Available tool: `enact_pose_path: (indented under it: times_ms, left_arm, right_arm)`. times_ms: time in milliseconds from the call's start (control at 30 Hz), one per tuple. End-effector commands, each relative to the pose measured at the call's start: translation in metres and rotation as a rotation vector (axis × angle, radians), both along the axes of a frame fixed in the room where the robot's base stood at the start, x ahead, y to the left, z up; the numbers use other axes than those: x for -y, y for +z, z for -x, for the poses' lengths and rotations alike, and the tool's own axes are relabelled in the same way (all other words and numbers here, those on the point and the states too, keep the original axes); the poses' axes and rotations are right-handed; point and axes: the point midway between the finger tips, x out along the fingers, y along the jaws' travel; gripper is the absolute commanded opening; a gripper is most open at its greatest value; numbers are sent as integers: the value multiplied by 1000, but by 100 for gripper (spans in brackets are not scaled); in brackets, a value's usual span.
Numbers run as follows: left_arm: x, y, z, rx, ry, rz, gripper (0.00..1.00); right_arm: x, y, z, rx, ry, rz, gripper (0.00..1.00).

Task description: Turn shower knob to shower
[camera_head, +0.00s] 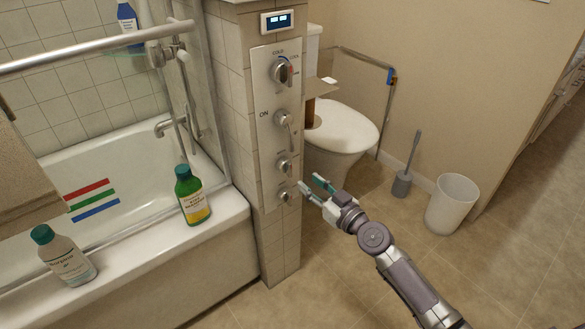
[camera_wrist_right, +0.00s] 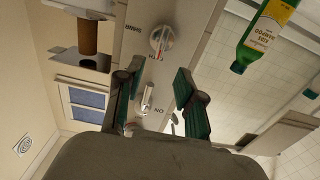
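The control panel (camera_head: 268,140) on the tiled pillar carries a top knob (camera_head: 283,72), an ON lever (camera_head: 284,118), and two lower knobs (camera_head: 283,165) and (camera_head: 284,194). In the right wrist view, which is upside down, a round metal knob (camera_wrist_right: 162,40) with a red mark has small lettering beside it. The ON lever (camera_wrist_right: 147,98) shows between the fingers. My right gripper (camera_head: 313,184) is open and empty, just right of the lowest knob, apart from the panel as far as I can tell. Its green-padded fingers (camera_wrist_right: 157,85) also show in the wrist view. My left gripper is out of view.
A bathtub (camera_head: 150,262) on the left has a green bottle (camera_head: 190,195) and a white bottle (camera_head: 65,257) on its rim. A toilet (camera_head: 342,132), a brush (camera_head: 403,180) and a bin (camera_head: 452,204) stand right of the pillar. The floor (camera_head: 480,270) around my arm is clear.

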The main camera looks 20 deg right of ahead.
Motion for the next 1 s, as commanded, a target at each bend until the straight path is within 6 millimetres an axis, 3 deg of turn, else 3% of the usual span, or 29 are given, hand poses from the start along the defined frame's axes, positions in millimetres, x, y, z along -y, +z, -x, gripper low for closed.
enact_pose_path:
  times_ms: [200,400,800,1000]
  left_arm:
    - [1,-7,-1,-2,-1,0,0]
    - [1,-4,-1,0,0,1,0]
    - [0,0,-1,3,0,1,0]
    - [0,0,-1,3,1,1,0]
  right_arm:
    - [-15,0,-43,0,-1,-2,38]
    - [-24,-1,-67,0,-1,-1,38]
    - [-27,-1,-74,-2,0,1,38]
    - [-27,-1,-73,-2,0,1,6]
